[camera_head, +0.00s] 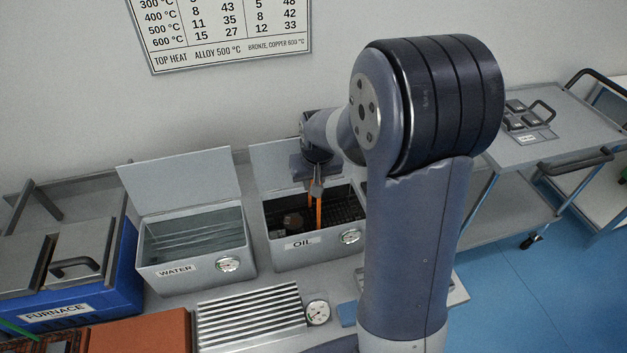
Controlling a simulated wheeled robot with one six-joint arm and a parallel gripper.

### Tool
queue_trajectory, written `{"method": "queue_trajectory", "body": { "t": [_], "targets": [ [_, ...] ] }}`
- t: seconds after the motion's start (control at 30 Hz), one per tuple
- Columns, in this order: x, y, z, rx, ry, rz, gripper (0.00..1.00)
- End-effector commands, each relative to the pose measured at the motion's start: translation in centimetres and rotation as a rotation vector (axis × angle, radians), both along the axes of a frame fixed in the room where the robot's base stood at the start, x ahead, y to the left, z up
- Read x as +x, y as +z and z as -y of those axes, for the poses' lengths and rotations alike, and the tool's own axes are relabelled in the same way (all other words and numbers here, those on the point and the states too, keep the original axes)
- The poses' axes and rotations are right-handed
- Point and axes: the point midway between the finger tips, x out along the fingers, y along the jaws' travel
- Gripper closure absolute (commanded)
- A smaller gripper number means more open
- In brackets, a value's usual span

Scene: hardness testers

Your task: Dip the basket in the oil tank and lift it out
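The oil tank (292,260) is a grey box labelled OIL, with its lid raised at the back and a dial on its front. My gripper (316,188) is over its opening, pointing down, and looks shut on the top of an orange handle (319,215). The handle runs down into the dark tank. The basket (345,206) shows only as dark mesh inside the tank, below the rim. A dark brown block (293,221) shows at the left in there. The oil level and the basket's bottom cannot be made out. My arm hides the tank's right side.
A water tank (199,275) with a raised lid stands just left. A blue furnace (70,303) is further left. A ribbed metal rack (250,314) and a small dial (317,312) lie in front. A trolley (560,140) stands at the right, with blue floor before it.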

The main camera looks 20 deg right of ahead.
Motion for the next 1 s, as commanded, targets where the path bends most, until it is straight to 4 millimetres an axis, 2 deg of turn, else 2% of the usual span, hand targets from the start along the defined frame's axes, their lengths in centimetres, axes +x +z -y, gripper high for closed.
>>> {"method": "queue_trajectory", "body": {
  "t": [0.4, 1.0],
  "targets": [
    [0.1, 1.6, 0.0, 0.000, 0.000, 0.003, 1.00],
    [0.1, -0.2, 0.0, 0.000, 0.000, 0.004, 1.00]
  ]
}}
